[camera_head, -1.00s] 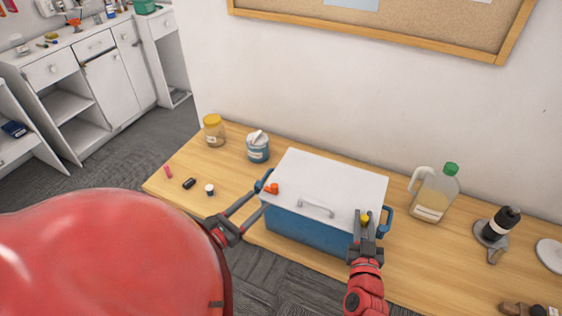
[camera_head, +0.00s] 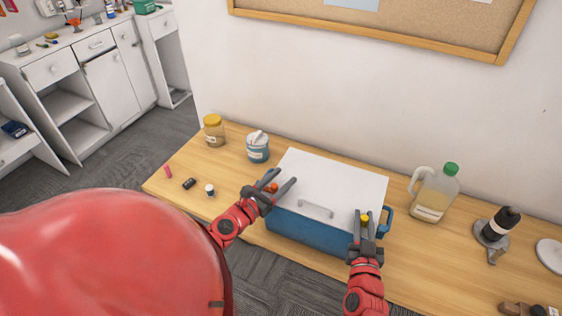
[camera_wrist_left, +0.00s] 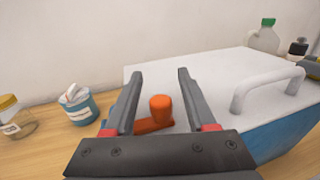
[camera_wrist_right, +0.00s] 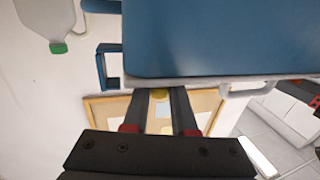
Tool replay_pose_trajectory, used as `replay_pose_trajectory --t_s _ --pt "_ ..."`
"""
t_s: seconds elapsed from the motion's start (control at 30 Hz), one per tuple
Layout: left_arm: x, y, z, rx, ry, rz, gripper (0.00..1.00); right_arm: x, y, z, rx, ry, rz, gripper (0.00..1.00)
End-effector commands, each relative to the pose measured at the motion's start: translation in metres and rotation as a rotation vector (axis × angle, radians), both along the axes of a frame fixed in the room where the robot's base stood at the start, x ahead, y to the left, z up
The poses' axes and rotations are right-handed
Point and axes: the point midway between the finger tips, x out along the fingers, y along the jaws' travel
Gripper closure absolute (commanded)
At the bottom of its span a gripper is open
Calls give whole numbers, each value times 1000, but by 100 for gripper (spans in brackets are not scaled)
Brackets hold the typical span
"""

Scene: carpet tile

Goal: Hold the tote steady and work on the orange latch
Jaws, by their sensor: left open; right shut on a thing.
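A blue tote (camera_head: 310,232) with a white lid (camera_head: 335,183) and a white handle stands on the wooden table. An orange latch (camera_head: 272,187) sits at the lid's left end. My left gripper (camera_head: 281,183) is open at that end, and in the left wrist view the orange latch (camera_wrist_left: 160,110) shows between its spread fingers. The right wrist view shows the tote (camera_wrist_right: 200,40) close up; the exact contact is partly hidden by the fingers.
On the wooden table (camera_head: 430,265), a yellow-lidded jar (camera_head: 213,130) and a teal tub (camera_head: 258,148) stand left of the tote. A green-capped jug (camera_head: 435,193) and a black-topped tool (camera_head: 497,228) stand right. Small items lie at the left end.

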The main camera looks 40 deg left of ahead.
Motion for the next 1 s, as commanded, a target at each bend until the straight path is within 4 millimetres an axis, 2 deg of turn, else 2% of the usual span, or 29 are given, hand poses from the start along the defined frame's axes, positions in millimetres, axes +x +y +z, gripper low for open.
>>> replay_pose_trajectory --t_s 0.2,0.5,0.53,1.0 --pt "0 0 0 0 0 0 44 0 0 0 0 -1 0 100" --pt "0 0 0 -1 1 -1 98 0 0 0 0 -1 0 100" --pt "0 0 0 0 1 0 100 0 0 0 0 -1 0 100" --pt "0 0 0 0 1 -1 100 0 0 0 0 -1 0 100"
